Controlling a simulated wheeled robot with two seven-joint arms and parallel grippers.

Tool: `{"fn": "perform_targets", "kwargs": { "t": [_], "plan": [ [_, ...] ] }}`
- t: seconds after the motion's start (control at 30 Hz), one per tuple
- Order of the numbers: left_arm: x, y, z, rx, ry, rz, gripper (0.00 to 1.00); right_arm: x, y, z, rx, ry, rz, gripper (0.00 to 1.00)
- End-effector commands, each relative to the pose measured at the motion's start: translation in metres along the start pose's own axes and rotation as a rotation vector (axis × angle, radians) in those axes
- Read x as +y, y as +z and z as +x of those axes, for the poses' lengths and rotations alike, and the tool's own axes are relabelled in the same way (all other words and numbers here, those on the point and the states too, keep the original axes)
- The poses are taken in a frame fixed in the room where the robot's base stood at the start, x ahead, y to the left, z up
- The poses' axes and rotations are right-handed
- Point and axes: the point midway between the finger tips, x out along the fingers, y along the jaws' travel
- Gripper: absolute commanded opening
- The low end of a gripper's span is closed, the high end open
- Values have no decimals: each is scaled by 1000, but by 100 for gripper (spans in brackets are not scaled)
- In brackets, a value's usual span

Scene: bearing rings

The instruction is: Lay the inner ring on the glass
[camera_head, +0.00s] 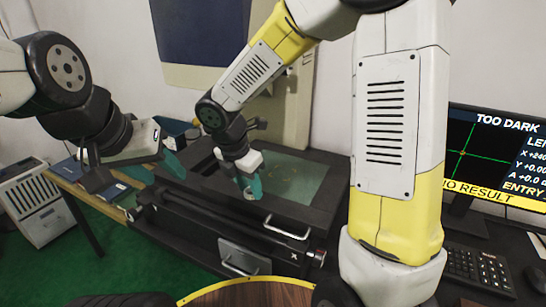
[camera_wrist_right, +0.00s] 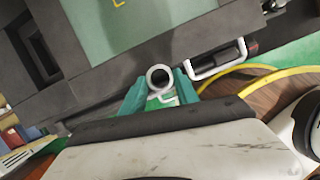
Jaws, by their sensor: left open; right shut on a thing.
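The inner ring (camera_wrist_right: 158,67) is a small pale metal ring, seen nearly end-on in the right wrist view. My right gripper (camera_wrist_right: 160,90) is shut on it with teal fingers on both sides. In the head view my right gripper (camera_head: 249,187) is over the front left part of the measuring machine's bed, and the ring is hard to make out there. The glass (camera_head: 308,176) is a green plate set in the dark bed, to the right of and behind this gripper. The glass (camera_wrist_right: 140,30) also shows beyond the ring in the wrist view. My left gripper (camera_head: 155,168) is open and empty at the left.
A monitor (camera_head: 490,150) at the right reads "TOO DARK" and "NO RESULT". A keyboard (camera_head: 478,268) lies below it. The machine has a front handle (camera_head: 287,229). A wooden side table (camera_head: 68,178) with blue items and a grey drawer unit (camera_head: 28,200) stand at the left.

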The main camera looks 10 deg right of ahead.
Motion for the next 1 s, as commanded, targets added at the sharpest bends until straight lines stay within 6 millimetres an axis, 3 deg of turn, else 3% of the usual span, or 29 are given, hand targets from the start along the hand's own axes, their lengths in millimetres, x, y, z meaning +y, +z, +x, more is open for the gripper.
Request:
{"fn": "perform_targets", "kwargs": {
  "t": [0.17, 0.6, 1.0],
  "plan": [
    [0, 0, 0, 1, 0, 0, 48, 6, 31, 9, 1, -2, 8, 0],
    [0, 0, 0, 0, 0, 0, 48, 28, 138, 39, 0, -1, 6, 0],
    [0, 0, 0, 0, 0, 0, 48, 34, 168, 52, 1, -2, 0, 0]
  ]
}}
